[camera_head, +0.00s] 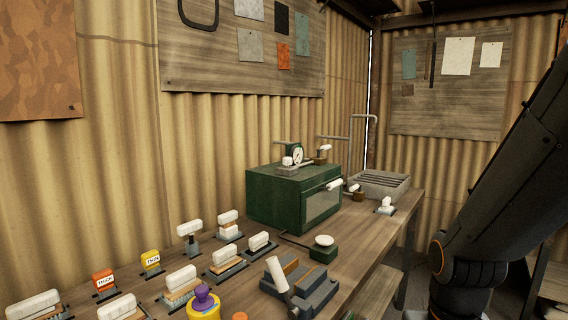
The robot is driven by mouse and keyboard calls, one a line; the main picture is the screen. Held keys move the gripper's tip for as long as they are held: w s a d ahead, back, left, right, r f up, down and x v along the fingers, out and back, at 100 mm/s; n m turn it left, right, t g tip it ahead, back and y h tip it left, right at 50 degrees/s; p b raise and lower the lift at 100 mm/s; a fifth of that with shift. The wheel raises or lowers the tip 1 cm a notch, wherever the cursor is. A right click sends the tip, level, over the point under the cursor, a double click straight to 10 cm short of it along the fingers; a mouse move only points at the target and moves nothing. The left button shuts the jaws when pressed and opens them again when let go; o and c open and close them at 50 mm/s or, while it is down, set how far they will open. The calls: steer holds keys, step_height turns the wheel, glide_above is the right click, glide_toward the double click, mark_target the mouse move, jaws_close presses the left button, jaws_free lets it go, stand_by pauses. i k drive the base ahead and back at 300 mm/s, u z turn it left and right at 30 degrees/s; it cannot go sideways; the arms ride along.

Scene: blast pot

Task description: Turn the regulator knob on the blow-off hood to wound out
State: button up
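The dark green box (270,200), which looks like the blow-off hood, stands on the workbench with a window (321,203) in its front. A round white-faced gauge (297,155) sits on its top. A small white knob (287,161) on a grey base is just left of the gauge, and another white-topped fitting (324,149) on a brass body is to the right. I cannot tell which is the regulator knob or how far it is turned. My arm shows at the right, well apart from the hood; my gripper is out of view.
Several white-handled blocks stand on the bench (348,262) at left, with orange THICK (104,280) and yellow THIN (151,260) tags. A white-handled lever (280,278) and a round white button (324,240) stand before the hood.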

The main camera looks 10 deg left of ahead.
mark_target(286, 161)
steer(key=u, duration=0.15)
steer(key=k, duration=0.35)
steer(key=z, duration=1)
steer(key=i, duration=1.2)
steer(key=u, duration=0.35)
